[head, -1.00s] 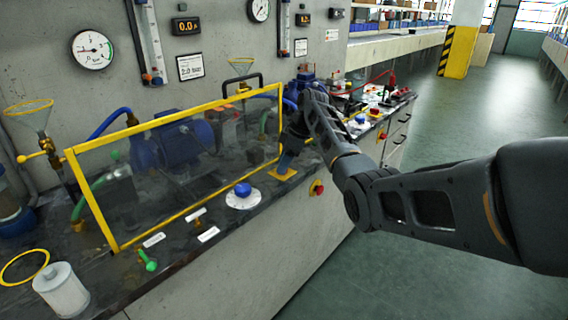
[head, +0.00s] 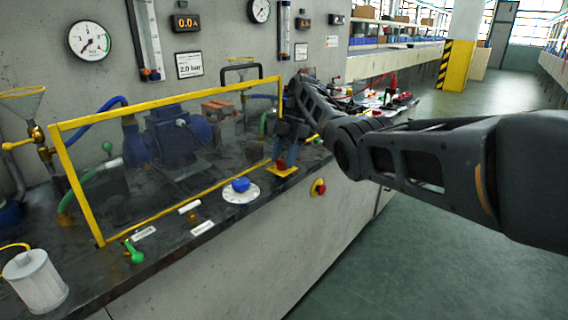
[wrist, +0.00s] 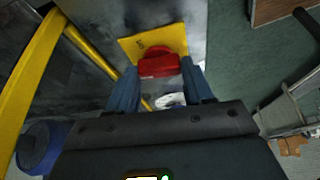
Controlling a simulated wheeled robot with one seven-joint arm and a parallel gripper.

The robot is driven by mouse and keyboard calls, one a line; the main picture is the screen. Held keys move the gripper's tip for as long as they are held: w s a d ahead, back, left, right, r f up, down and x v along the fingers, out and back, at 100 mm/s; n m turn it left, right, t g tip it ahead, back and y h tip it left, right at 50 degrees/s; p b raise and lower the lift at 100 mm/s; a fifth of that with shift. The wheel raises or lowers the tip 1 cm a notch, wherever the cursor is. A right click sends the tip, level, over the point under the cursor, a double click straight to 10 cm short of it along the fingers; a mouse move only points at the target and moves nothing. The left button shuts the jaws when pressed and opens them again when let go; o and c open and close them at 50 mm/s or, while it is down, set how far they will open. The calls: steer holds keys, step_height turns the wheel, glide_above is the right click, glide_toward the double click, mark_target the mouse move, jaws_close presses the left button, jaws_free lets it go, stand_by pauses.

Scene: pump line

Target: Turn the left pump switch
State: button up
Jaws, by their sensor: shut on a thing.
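The red pump switch knob (head: 281,163) stands on a yellow plate (head: 288,173) on the dark bench top, just past the right end of the yellow-framed guard. My gripper (head: 287,153) is over it, pointing down. In the wrist view the red knob (wrist: 158,62) sits between the blue fingers of my gripper (wrist: 158,78), with part of the yellow plate (wrist: 170,36) showing beyond it. The gripper is shut on the knob. The fingers and wrist hide part of the knob, and the knob's exact angle is hard to tell.
The clear guard with its yellow frame (head: 175,104) stands close left of my gripper, before the blue pump (head: 165,140). A blue knob on a white dial (head: 241,186) and a red button (head: 319,187) are nearby. The green floor (head: 420,240) is clear at right.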

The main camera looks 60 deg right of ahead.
steer(key=shift+n+b, duration=0.4)
steer(key=shift+n, duration=0.2)
steer(key=o, duration=1)
steer(key=shift+o, duration=0.2)
steer(key=w+v, duration=0.1)
steer(key=v, duration=0.6)
steer(key=shift+s+r, duration=0.35)
steer(key=shift+r, duration=0.05)
